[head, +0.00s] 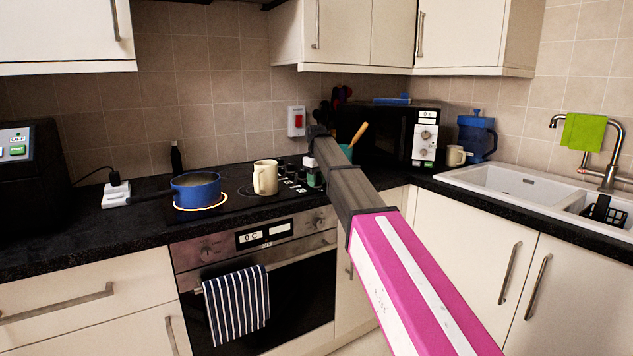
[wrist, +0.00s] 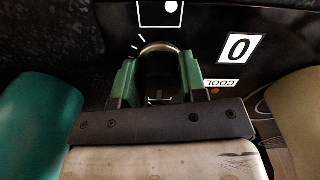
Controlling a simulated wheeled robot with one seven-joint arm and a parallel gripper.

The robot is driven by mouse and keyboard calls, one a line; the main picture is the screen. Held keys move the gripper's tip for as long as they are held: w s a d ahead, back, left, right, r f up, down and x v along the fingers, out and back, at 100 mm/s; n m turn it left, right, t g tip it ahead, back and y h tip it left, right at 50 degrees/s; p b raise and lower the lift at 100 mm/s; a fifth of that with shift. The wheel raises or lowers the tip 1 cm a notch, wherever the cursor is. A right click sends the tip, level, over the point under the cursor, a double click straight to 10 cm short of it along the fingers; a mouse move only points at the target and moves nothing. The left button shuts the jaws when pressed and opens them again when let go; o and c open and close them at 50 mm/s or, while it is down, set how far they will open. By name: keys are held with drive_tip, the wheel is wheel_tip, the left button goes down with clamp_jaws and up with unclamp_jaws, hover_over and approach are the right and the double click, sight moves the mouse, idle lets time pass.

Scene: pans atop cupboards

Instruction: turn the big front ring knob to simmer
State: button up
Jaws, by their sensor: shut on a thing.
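My gripper (wrist: 157,66) has its green fingers on either side of a round knob with a silver rim (wrist: 160,46) on the black hob panel. It is shut on this knob, and the fingers hide its sides. A square symbol with a white dot (wrist: 172,6) is printed above the knob. Beside it, a display (wrist: 239,48) reads 0 and a label reads COOL. In the head view my gripper (head: 313,172) is low at the right end of the hob (head: 235,200), by the row of knobs (head: 292,184); my arm partly hides this area.
A blue pan (head: 195,188) stands on a glowing ring at the hob's left. A cream mug (head: 265,178) stands on the hob left of my gripper; its side shows in the wrist view (wrist: 298,115). A teal rounded thing (wrist: 35,120) is close on the other side.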

drive_tip(key=m, duration=0.4)
drive_tip(key=shift+m, duration=2.5)
drive_tip(key=o, duration=0.9)
drive_tip(key=shift+o, duration=0.2)
drive_tip(key=shift+r, duration=0.1)
wheel_tip(320, 180, up, 11)
drive_tip(key=shift+f, duration=0.15)
